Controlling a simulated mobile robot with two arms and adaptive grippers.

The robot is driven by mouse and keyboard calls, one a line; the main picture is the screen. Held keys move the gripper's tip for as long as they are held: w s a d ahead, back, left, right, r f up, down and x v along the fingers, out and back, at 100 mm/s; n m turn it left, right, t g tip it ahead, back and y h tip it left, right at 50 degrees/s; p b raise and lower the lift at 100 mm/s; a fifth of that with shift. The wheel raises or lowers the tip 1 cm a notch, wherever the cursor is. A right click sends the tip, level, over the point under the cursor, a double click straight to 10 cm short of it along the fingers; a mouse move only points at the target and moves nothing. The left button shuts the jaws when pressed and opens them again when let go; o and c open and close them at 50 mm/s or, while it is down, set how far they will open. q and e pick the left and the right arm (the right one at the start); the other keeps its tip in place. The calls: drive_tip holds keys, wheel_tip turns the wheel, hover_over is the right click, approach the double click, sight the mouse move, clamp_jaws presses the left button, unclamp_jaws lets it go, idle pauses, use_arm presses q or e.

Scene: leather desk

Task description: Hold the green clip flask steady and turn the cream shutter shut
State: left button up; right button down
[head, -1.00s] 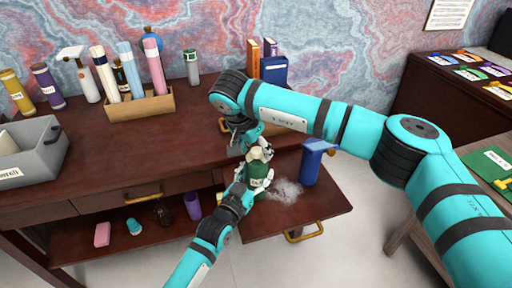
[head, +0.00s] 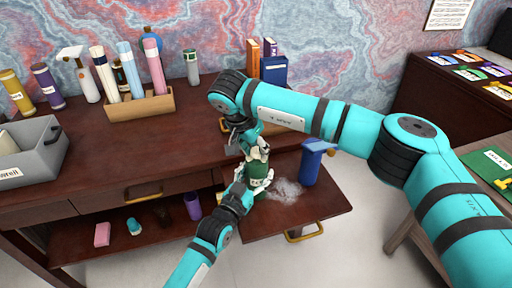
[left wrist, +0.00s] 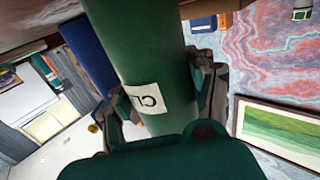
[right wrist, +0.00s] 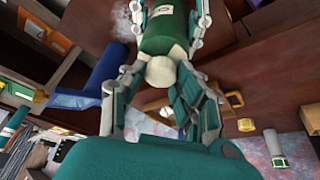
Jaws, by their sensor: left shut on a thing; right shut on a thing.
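The green clip flask (head: 257,171) stands about upright above the pulled-out drawer board, with a pale label that also shows in the left wrist view (left wrist: 148,98). My left gripper (head: 250,188) is shut around its green body, one finger on each side. The cream shutter (right wrist: 162,73) is the pale rounded top of the flask. My right gripper (right wrist: 160,80) is shut on this cream top from above, a finger on each side. In the head view my right gripper (head: 252,145) largely hides the shutter. How far the shutter is turned cannot be told.
A blue tool-like object (head: 312,162) stands on the drawer board (head: 325,205) just right of the flask, beside a whitish patch (head: 286,190). A wooden rack (head: 140,105) with several tubes and a grey bin (head: 45,160) stand on the desk. Small objects lie on the lower shelf.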

drive_tip(key=m+g, duration=0.1)
drive_tip(key=m, duration=0.2)
drive_tip(key=m+h, duration=0.1)
drive_tip(key=m, duration=0.2)
drive_tip(key=shift+w+a+g+h, duration=0.1)
drive_tip(key=shift+a+g+h, duration=0.05)
drive_tip(key=shift+g+h, duration=0.2)
drive_tip(key=shift+w+m+g, duration=0.1)
drive_tip(key=shift+m+g, duration=0.5)
drive_tip(key=shift+m, duration=0.75)
drive_tip(key=shift+m+g, duration=0.55)
drive_tip(key=shift+m, duration=0.8)
drive_tip(key=c, duration=0.9)
unclamp_jaws()
drive_tip(key=shift+c, duration=0.2)
